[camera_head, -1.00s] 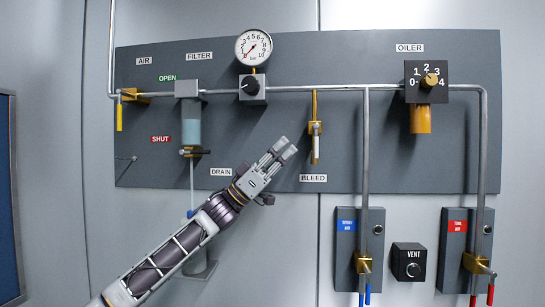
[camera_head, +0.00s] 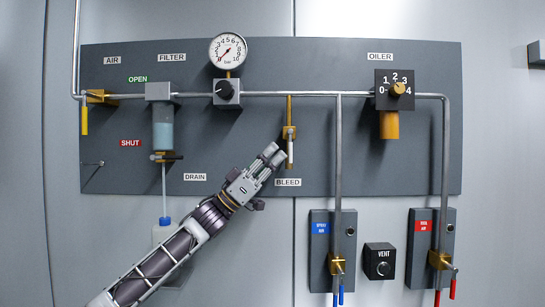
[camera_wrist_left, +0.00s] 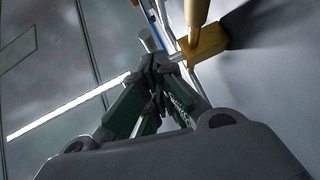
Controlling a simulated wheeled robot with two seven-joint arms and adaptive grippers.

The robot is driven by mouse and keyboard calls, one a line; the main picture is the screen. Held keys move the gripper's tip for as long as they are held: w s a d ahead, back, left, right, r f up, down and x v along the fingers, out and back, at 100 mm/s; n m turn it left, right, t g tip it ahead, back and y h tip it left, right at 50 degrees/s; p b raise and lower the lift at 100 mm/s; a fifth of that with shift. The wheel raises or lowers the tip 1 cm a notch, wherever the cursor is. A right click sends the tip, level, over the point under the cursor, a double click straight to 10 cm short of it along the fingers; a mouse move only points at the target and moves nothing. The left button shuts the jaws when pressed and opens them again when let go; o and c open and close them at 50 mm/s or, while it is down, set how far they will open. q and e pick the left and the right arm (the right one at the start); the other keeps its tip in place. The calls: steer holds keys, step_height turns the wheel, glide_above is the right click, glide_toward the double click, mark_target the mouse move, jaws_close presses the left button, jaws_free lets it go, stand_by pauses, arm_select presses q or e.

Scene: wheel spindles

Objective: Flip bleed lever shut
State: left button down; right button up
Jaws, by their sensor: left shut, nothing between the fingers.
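The bleed lever (camera_head: 290,153) has a pale handle hanging straight down from a brass valve (camera_head: 289,132), just above the BLEED label (camera_head: 288,182). My left gripper (camera_head: 273,154) reaches up from the lower left. Its fingers are shut and empty, with the tips just left of the lever. The head view does not settle whether they touch it. In the left wrist view the shut fingertips (camera_wrist_left: 164,62) are close to the brass valve (camera_wrist_left: 207,42); the handle is hard to make out there. My right gripper is out of view.
A grey panel (camera_head: 350,165) carries a pressure gauge (camera_head: 228,51), a filter (camera_head: 163,130) and an oiler (camera_head: 390,122). A vertical pipe (camera_head: 338,160) runs down right of the lever. A vent box (camera_head: 380,262) and two lower valve plates are at the bottom right.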

arm_select(q)
steer(key=shift+d+f, duration=0.1)
steer(key=shift+f, duration=0.05)
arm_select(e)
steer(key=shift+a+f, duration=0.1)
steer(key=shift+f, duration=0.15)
arm_select(q)
steer(key=shift+d+t+b, duration=0.1)
steer(key=shift+t+b, duration=0.2)
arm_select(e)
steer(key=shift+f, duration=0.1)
